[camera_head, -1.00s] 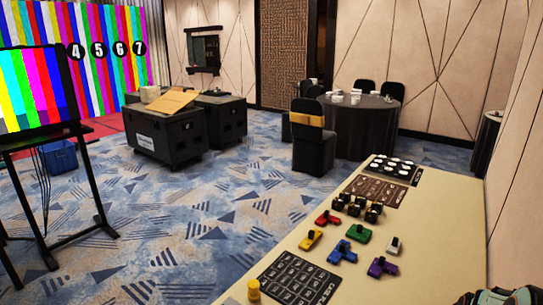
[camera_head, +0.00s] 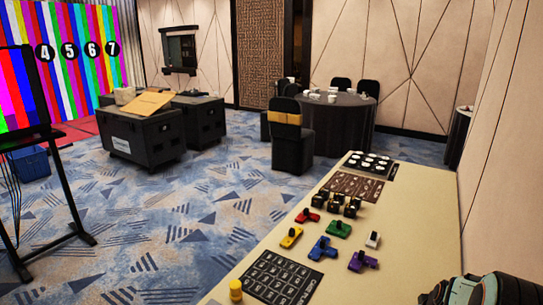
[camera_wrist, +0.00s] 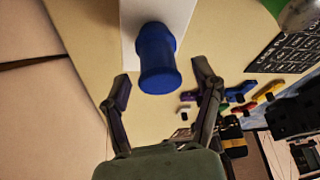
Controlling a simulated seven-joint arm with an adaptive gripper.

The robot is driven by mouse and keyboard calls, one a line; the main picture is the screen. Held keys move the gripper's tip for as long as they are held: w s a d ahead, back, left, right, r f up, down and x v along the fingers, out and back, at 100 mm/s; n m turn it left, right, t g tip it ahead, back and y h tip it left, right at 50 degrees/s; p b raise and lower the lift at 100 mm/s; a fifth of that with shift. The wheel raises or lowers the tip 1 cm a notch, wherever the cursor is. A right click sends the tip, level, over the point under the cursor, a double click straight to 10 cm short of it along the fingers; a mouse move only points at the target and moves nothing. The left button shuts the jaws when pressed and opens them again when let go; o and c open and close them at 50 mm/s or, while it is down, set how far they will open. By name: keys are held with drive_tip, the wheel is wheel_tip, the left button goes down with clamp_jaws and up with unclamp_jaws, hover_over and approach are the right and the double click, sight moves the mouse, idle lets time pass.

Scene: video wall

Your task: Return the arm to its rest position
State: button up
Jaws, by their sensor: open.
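My gripper (camera_wrist: 162,88) is open, its two dark fingers spread with nothing held between them. In the wrist view a blue cylindrical piece (camera_wrist: 158,62) with a wider rim shows beyond the fingertips. It is by a white panel (camera_wrist: 126,22) over the cream tabletop; I cannot tell how far it is from the fingers. In the head view part of my arm (camera_head: 485,291) shows at the bottom right corner, and the gripper itself is out of that view.
The cream table (camera_head: 408,215) carries red, green, yellow, blue and purple pieces, a white piece (camera_head: 373,240), a black keypad card (camera_head: 280,275) and a yellow knob (camera_head: 235,290). A wall stands along its right side. Black cases (camera_head: 147,137) stand on the carpet beyond.

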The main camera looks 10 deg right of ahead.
wheel_tip(320, 180, up, 3)
drive_tip(key=shift+w, duration=0.15)
drive_tip(key=s+a+r, duration=0.9)
drive_tip(key=s+r, duration=0.1)
drive_tip(key=w+a+f+n+y, duration=0.1)
drive_tip(key=w+a+f+n, duration=0.2)
drive_tip(key=w+a+f, duration=0.35)
drive_tip(key=w+a+f+n+y, duration=0.1)
drive_tip(key=w+a+f+n, duration=0.2)
drive_tip(key=w, duration=0.6)
drive_tip(key=w+d+f, duration=0.2)
drive_tip(key=w+f, duration=0.1)
drive_tip(key=w, duration=0.4)
drive_tip(key=w+d+f, duration=0.2)
drive_tip(key=w+f, duration=0.2)
drive_tip(key=w, duration=0.4)
drive_tip(key=shift+f+t, duration=0.25)
drive_tip(key=shift+t, duration=0.05)
